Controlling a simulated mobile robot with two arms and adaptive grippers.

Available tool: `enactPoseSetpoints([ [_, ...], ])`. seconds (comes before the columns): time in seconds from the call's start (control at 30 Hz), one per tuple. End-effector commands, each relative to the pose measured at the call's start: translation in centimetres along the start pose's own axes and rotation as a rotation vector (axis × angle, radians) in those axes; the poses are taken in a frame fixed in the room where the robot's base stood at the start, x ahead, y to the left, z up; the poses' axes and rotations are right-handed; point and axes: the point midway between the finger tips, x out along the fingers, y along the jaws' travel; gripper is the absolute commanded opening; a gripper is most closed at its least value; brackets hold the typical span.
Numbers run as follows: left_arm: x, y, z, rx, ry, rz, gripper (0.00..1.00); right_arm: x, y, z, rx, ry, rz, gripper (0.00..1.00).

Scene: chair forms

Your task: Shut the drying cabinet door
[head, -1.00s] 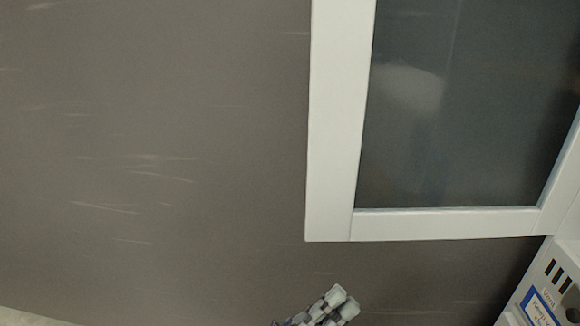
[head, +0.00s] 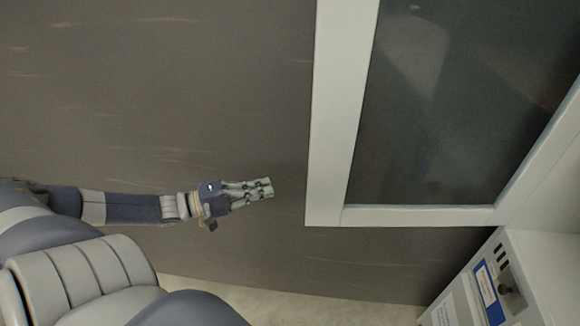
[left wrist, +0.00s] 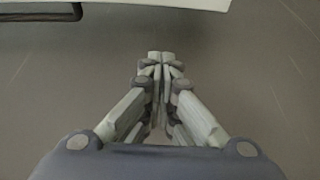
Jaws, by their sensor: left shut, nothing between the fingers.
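The drying cabinet door (head: 335,120) is a white frame around a dark glass pane, at the right of the head view. It stands open, swung out from the white cabinet body (head: 545,265) at the lower right. My left gripper (head: 268,187) is shut and empty, a little left of the door's free lower corner and apart from it. In the left wrist view my left gripper (left wrist: 160,58) points ahead with its fingers together. A white edge, likely the door (left wrist: 170,3), with a dark handle (left wrist: 45,14) shows at the top there. My right gripper is not in view.
A control panel with a blue-edged label (head: 487,290) and a dark knob (head: 505,289) is on the cabinet's lower front. A plain grey-brown surface (head: 160,90) fills the left and middle. A pale strip (head: 280,305) runs along the bottom.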

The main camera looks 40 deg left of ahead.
Motion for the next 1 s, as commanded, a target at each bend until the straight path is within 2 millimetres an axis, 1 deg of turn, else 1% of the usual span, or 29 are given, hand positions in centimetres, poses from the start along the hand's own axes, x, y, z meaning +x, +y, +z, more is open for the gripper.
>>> enactPoseSetpoints([
  [0.17, 1.7, -0.2, 0.0, 0.001, -0.001, 0.005, 0.00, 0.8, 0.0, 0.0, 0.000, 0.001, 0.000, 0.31],
  [0.4, 5.3, -0.1, 0.0, 0.003, -0.002, 0.008, 0.00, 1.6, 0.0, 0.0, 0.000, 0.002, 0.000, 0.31],
  [0.6, 7.8, 0.0, 0.1, 0.003, -0.001, 0.006, 0.00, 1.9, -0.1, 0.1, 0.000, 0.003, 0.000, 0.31],
  [0.8, 9.9, 0.0, 0.1, 0.001, -0.001, 0.006, 0.00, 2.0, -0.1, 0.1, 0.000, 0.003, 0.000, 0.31],
  [0.83, 10.1, 0.0, 0.2, 0.001, -0.002, 0.005, 0.00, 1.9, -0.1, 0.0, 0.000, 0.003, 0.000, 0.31],
  [0.9, 9.5, 0.1, 1.1, -0.002, -0.002, -0.001, 0.00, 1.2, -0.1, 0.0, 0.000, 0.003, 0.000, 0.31],
  [1.0, 9.2, 0.1, 2.1, -0.002, -0.002, 0.000, 0.00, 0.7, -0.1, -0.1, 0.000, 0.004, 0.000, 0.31],
])
